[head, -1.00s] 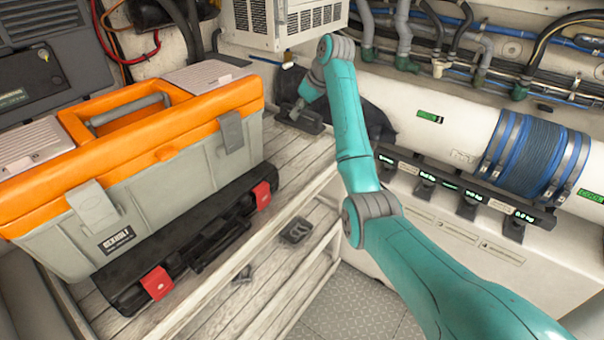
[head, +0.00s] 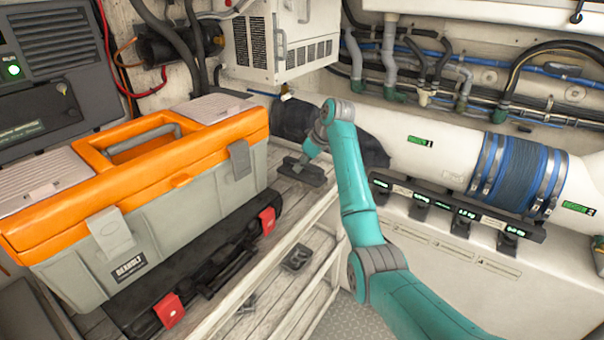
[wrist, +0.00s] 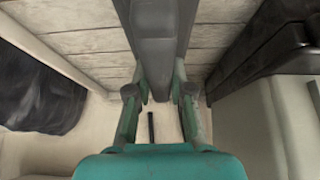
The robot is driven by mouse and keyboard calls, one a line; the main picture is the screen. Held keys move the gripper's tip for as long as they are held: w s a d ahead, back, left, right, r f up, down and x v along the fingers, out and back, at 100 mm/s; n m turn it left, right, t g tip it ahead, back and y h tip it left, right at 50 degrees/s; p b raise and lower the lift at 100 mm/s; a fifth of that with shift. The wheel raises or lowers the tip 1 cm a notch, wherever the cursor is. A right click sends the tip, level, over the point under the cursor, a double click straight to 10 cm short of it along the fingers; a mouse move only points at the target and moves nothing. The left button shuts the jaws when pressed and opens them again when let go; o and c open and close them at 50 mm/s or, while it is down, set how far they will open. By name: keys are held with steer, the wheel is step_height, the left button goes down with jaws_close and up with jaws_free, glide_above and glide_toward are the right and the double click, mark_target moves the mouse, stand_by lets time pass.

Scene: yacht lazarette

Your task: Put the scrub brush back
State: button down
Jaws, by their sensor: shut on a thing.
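My gripper (head: 302,164) is at the far right end of the slatted shelf (head: 300,207), beside the orange and grey toolbox. It is shut on a long dark grey block, which I take to be the scrub brush (head: 306,174). In the wrist view, the brush (wrist: 155,45) runs away from between the two fingers (wrist: 158,92), with pale slats behind it. Its bristles are not visible. I cannot tell whether it touches the shelf.
The toolbox (head: 190,170) fills much of the shelf, with a black case with red latches (head: 225,262) in front. A white vented unit (head: 285,50) hangs above. A white pipe (head: 450,150) and black rack (head: 455,207) lie right. A small dark part (head: 297,258) sits lower down.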

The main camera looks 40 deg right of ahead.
mark_target(302, 173)
steer(key=shift+f, duration=1.55)
steer(key=shift+f, duration=0.1)
steer(key=c, duration=1)
jaws_free()
steer(key=shift+c, duration=0.2)
steer(key=v, duration=1.2)
